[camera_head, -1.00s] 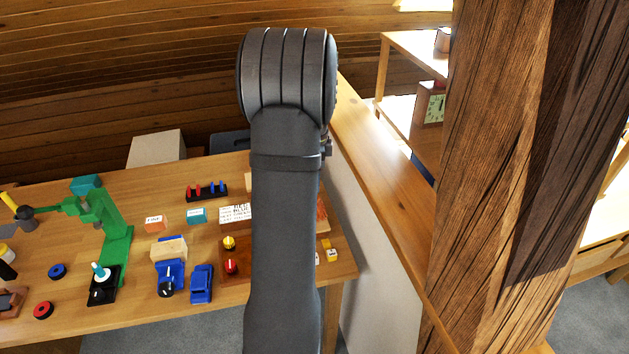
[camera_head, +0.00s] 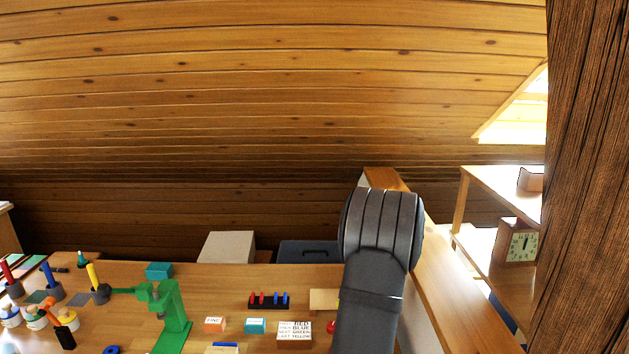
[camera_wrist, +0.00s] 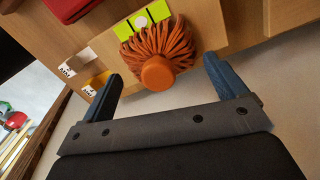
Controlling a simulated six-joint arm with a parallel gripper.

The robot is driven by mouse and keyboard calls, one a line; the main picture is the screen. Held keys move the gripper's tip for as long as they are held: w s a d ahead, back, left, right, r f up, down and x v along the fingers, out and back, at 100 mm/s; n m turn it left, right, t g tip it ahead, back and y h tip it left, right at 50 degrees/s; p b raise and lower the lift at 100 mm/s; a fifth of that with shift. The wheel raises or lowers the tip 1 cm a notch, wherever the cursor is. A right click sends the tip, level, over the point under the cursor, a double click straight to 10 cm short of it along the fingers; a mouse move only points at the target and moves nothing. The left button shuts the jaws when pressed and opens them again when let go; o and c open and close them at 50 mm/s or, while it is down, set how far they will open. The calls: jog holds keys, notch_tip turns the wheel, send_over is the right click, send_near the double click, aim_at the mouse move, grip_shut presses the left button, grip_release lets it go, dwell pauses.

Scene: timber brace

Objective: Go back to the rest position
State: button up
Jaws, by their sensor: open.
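My gripper (camera_wrist: 162,72) is open in the wrist view, its two dark fingers spread wide with nothing held. An orange brush-like thing with a round orange end (camera_wrist: 158,72) shows between and beyond the fingertips, apparently at the bench edge; I cannot tell how far it is from them. In the head view my dark arm rises at the lower right over the right end of the workbench (camera_head: 225,283). The gripper itself is hidden there.
A green clamp-like stand (camera_head: 172,315) and a rack of red and blue pegs (camera_head: 268,301) are on the bench. A white label card (camera_head: 295,331) lies beside my arm.

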notch_tip(320, 180, down, 2)
jog(key=shift+f, duration=0.1)
jog(key=shift+w+r, duration=0.1)
jog(key=shift+r, duration=1.75)
jog(key=shift+f, duration=0.15)
